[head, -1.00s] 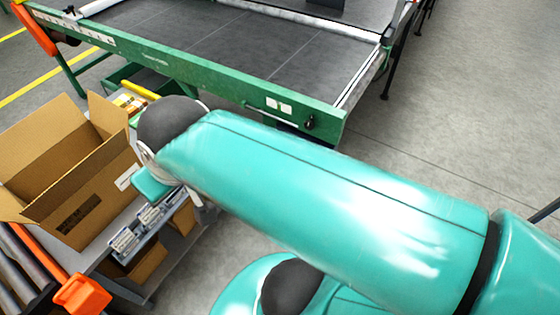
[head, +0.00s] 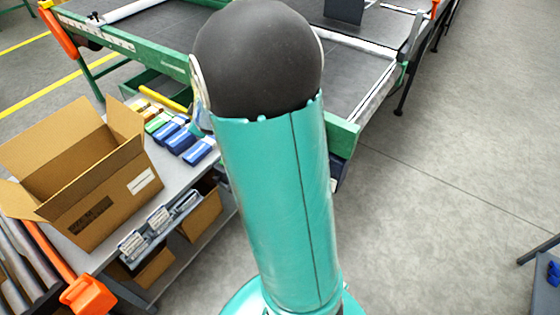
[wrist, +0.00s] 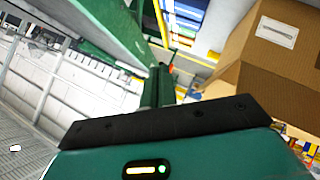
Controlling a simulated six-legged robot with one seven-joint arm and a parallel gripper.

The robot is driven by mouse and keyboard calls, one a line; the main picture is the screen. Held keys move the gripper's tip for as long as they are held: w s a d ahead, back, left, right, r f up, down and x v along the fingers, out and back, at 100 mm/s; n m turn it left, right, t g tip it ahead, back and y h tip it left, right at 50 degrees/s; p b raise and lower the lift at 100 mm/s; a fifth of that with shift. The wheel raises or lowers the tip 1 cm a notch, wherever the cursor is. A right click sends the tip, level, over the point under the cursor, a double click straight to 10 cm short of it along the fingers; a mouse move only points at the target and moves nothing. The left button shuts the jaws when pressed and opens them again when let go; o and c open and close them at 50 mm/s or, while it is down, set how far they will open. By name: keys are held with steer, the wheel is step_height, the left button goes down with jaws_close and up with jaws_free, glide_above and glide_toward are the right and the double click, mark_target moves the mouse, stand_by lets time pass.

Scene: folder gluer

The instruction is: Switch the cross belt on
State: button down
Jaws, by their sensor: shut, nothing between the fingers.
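The cross belt (head: 150,32) is a dark flat belt in a green frame, across the top of the head view. My raised arm covers the middle of its near green rail (head: 343,135), and the black knob and white labels seen there earlier are hidden. In the wrist view a green rail (wrist: 100,22) runs along the upper left.
An open carton (head: 115,185) stands on a grey bench at the left, also in the wrist view (wrist: 275,75). Blue packs (head: 185,140) lie beside it. An orange part (head: 85,295) is at lower left. The floor (head: 455,130) at the right is mostly clear.

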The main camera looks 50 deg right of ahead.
steer(key=s+d+f+n+t+h, duration=0.1)
steer(key=d+f+n+h, duration=0.1)
steer(key=d+f, duration=0.75)
steer(key=s+d+f+n+t+h, duration=0.1)
steer(key=d+f+n, duration=0.1)
steer(key=d+f, duration=0.8)
steer(key=s+a+f+n+t+h, duration=0.2)
steer(key=s+a+f+n+h, duration=0.1)
steer(key=s+f, duration=1.7)
step_height(320, 180, down, 2)
steer(key=shift+s+a+f+t+h, duration=0.15)
steer(key=shift+s+t+h, duration=0.2)
steer(key=shift+h, duration=0.55)
